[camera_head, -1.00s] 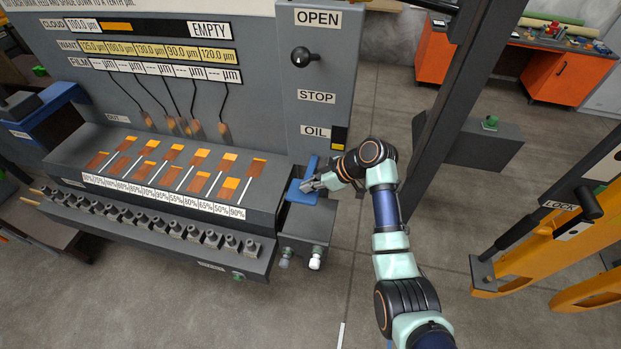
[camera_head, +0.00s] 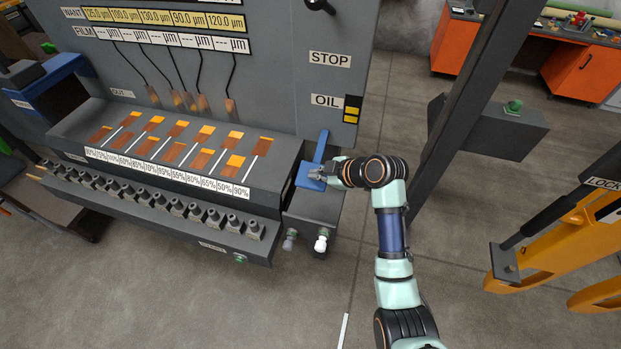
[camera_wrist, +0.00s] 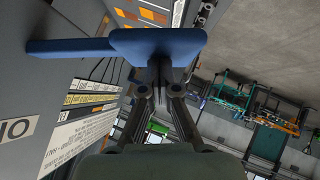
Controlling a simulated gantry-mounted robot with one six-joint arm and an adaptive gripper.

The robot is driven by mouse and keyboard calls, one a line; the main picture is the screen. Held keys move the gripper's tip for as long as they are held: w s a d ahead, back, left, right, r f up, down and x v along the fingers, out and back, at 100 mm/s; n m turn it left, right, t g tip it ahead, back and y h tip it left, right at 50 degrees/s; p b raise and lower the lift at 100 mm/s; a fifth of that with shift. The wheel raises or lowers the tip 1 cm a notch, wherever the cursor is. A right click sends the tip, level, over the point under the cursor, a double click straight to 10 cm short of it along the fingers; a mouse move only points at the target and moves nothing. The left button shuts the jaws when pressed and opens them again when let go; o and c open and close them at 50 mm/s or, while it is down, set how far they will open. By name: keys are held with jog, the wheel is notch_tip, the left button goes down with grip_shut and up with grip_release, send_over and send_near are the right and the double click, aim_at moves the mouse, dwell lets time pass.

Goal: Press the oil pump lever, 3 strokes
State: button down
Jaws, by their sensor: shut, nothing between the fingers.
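The oil pump lever (camera_head: 315,169) is a blue arm with a flat blue pad at its end, on the right side of the grey machine below the OIL label (camera_head: 326,101). The lever also fills the upper part of the wrist view (camera_wrist: 160,44). My gripper (camera_head: 320,172) is shut and empty, with its fingertips at the blue pad. In the wrist view my closed fingers (camera_wrist: 160,68) reach the pad's edge; I cannot tell whether they press on it. An oil gauge (camera_head: 352,108) beside the label shows yellow segments in a black strip.
A row of grey knobs (camera_head: 160,200) runs along the machine's front edge. A white knob (camera_head: 321,244) sits below the lever box. A dark post (camera_head: 455,120) and a yellow frame (camera_head: 545,250) stand to the right. The floor between them is clear.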

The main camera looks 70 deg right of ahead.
jog(key=shift+s+f, duration=0.15)
jog(key=shift+f, duration=0.5)
jog(key=shift+a+r+p, duration=0.1)
jog(key=shift+r+p, duration=0.3)
jog(key=r+p, duration=0.1)
jog(key=a+r+p, duration=0.1)
jog(key=r, duration=0.1)
jog(key=r+p, duration=0.1)
jog(key=shift+s+a+r, duration=0.2)
jog(key=shift+s+r, duration=0.1)
jog(key=shift+s, duration=0.05)
jog(key=v, duration=0.9)
jog(key=shift+b, duration=0.45)
jog(key=shift+d+r, duration=0.1)
jog(key=shift+r, duration=0.1)
jog(key=d+r+m+y, duration=0.2)
jog(key=d+r+y, duration=0.1)
jog(key=r, duration=0.4)
jog(key=shift+w+d+g+y+p, duration=0.3)
jog(key=shift+d+g+p, duration=0.15)
jog(key=shift+d, duration=0.15)
